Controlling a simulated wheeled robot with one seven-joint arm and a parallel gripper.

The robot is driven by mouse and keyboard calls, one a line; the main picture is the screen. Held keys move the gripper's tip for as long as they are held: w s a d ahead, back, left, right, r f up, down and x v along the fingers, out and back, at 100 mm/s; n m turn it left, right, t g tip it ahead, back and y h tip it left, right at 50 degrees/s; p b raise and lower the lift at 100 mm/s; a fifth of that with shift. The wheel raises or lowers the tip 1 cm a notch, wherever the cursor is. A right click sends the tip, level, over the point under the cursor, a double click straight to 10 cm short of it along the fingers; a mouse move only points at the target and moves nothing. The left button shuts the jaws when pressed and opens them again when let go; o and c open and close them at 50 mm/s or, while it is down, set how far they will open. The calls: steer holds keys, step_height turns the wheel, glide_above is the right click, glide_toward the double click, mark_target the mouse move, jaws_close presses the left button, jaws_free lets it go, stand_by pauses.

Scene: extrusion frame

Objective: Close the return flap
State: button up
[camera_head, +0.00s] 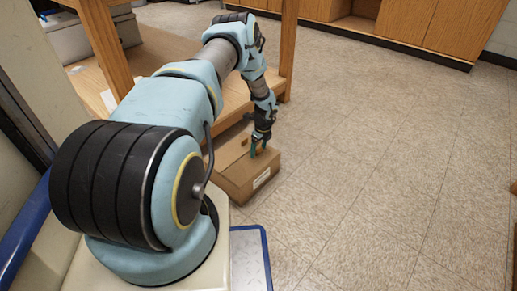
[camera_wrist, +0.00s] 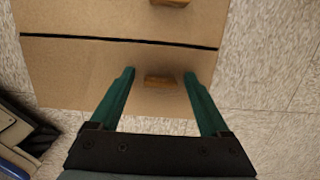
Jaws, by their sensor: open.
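A brown cardboard box (camera_head: 262,178) stands on the floor at the end of my arm, with a pale label on its side. In the wrist view its top shows two cardboard panels, a far one (camera_wrist: 60,18) and a near one (camera_wrist: 60,75), split by a dark straight gap. I cannot tell which panel is the return flap or how far it is tilted. A small tan block (camera_wrist: 160,80) sits on the near panel, between my gripper's (camera_wrist: 159,75) open green fingers. A second block (camera_wrist: 170,2) is on the far panel. My gripper (camera_head: 258,147) is over the box top; contact is unclear.
A wooden table (camera_head: 170,50) with a low shelf stands beside the box on the left, one leg (camera_head: 288,50) close behind it. Wooden cabinets (camera_head: 430,25) line the back. The tiled floor (camera_head: 390,150) to the right is clear.

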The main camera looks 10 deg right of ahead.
step_height(320, 180, up, 11)
steer(key=s+d+p, duration=0.1)
steer(key=p, duration=0.2)
steer(key=shift+s+f, duration=0.15)
steer(key=shift+d, duration=0.1)
